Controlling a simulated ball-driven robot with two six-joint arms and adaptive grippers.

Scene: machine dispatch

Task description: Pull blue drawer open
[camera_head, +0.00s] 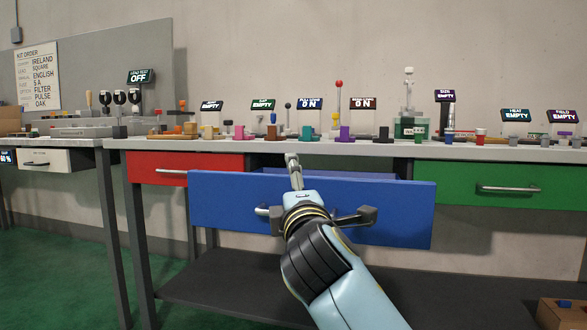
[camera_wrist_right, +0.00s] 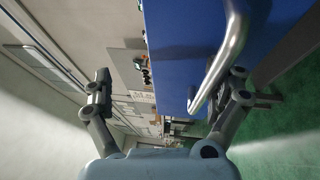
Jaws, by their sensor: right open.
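The blue drawer (camera_head: 390,215) stands out from under the workbench in the head view, with a strip of its inside showing behind the front panel. Its silver bar handle (camera_head: 262,211) is mostly hidden by my right gripper (camera_head: 328,188), which is in front of the panel. In the right wrist view the blue front (camera_wrist_right: 180,45) and the handle (camera_wrist_right: 232,45) show close up. My right gripper (camera_wrist_right: 168,88) is open there, its fingers wide apart. The handle lies close beside the right-hand finger; I cannot tell whether they touch. My left gripper is not in view.
A red drawer (camera_head: 150,168) and a green drawer (camera_head: 470,186) flank the blue one, both closed. The bench top (camera_head: 380,150) carries several small parts and label signs. A dark lower shelf (camera_head: 225,285) lies below. A cardboard box (camera_head: 560,313) is at bottom right.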

